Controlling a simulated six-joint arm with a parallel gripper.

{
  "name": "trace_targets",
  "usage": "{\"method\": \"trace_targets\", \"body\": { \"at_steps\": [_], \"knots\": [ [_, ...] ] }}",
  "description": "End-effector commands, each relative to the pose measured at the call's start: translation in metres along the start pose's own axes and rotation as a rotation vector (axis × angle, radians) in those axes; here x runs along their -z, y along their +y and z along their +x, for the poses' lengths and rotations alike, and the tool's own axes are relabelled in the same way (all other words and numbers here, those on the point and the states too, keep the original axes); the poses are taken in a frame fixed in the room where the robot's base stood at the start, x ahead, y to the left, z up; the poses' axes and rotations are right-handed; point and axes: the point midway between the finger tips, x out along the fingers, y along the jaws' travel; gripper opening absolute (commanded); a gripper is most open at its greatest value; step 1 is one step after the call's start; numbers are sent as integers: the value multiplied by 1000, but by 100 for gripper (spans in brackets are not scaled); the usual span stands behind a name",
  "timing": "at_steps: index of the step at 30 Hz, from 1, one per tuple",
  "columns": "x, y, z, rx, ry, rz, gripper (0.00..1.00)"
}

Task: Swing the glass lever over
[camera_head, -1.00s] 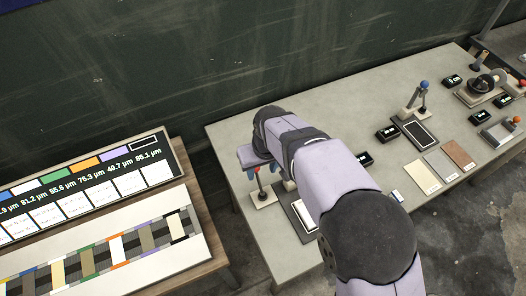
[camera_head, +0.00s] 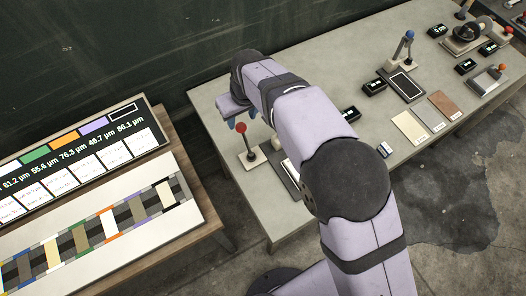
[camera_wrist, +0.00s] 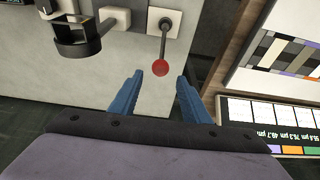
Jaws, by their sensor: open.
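A lever with a red ball knob (camera_head: 240,128) and a thin rod stands on a pale base at the left end of the grey table. It also shows in the wrist view, where its red ball (camera_wrist: 159,67) hangs toward my fingers. My gripper (camera_wrist: 158,92) is open and empty. Its two blue fingers lie to either side of the ball's line, with the ball a little past the fingertips; contact is not visible. A second lever with a blue knob (camera_head: 410,35) stands farther right. No label shows which lever is the glass one.
A dark frame with a pale plate (camera_head: 291,176) lies beside the red lever, partly behind my arm. A dark round holder (camera_wrist: 75,38) shows nearby. Small black displays (camera_head: 349,113) and sample plates (camera_head: 409,127) lie farther right. A colour chart board (camera_head: 80,165) stands left.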

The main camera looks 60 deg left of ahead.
Motion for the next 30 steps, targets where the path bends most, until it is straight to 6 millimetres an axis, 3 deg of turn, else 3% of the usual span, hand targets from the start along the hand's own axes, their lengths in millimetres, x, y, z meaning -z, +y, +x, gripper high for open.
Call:
{"method": "trace_targets", "body": {
  "at_steps": [14,28,30],
  "knots": [
    [-1,0,56,0,0,0,43],
    [0,0,53,0,0,0,43],
    [0,0,53,0,0,0,26]
  ]
}}
